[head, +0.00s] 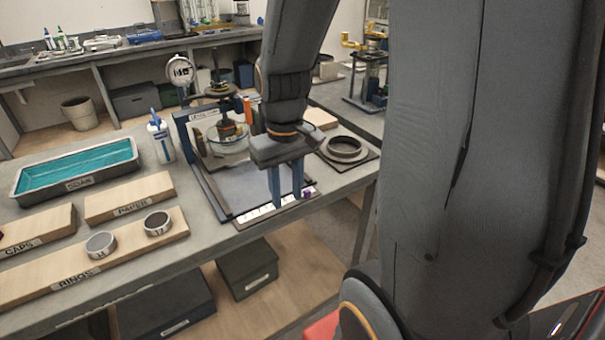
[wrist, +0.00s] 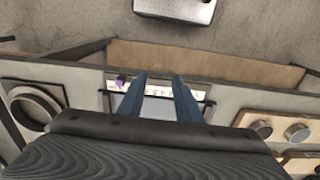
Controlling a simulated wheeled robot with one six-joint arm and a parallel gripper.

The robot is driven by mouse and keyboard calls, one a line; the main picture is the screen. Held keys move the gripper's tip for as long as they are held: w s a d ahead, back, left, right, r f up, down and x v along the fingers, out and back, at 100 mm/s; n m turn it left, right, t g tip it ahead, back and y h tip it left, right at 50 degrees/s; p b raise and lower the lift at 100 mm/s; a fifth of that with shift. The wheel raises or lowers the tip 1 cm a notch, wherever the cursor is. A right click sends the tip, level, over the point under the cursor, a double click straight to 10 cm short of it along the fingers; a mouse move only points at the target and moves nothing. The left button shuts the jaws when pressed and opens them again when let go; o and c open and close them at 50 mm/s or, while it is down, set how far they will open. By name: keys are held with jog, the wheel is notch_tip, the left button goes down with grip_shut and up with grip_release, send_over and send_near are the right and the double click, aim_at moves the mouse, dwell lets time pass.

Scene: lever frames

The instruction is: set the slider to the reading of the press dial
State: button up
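The slider is a white marked strip (head: 255,213) along the front edge of the press base, with a small purple knob (head: 308,193) near its right end. In the wrist view the purple knob (wrist: 120,81) shows at the left end of the strip. The press dial (head: 180,70) is a round white face at the back left of the press; its reading is too small to tell. My gripper (head: 287,199) points down over the strip, its two blue fingers apart and empty. The knob lies just outside the fingers, right of them in the head view. Contact with the strip cannot be told.
A glass vessel (head: 228,150) stands under the press (head: 184,150). A round ring on a plate (head: 345,147) lies to the right. A white bottle (head: 160,137), a teal soak tray (head: 75,190) and wooden boards (head: 130,198) are to the left. The table's front edge is close.

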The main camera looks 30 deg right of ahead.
notch_tip(320, 180, up, 4)
jog(key=p, duration=0.2)
send_over(307, 190)
jog(key=shift+s+a+f, duration=0.15)
jog(key=shift+d+f, duration=0.2)
notch_tip(307, 190, down, 7)
jog(key=shift+f+p, duration=0.2)
jog(key=shift+p, duration=0.3)
grip_shut()
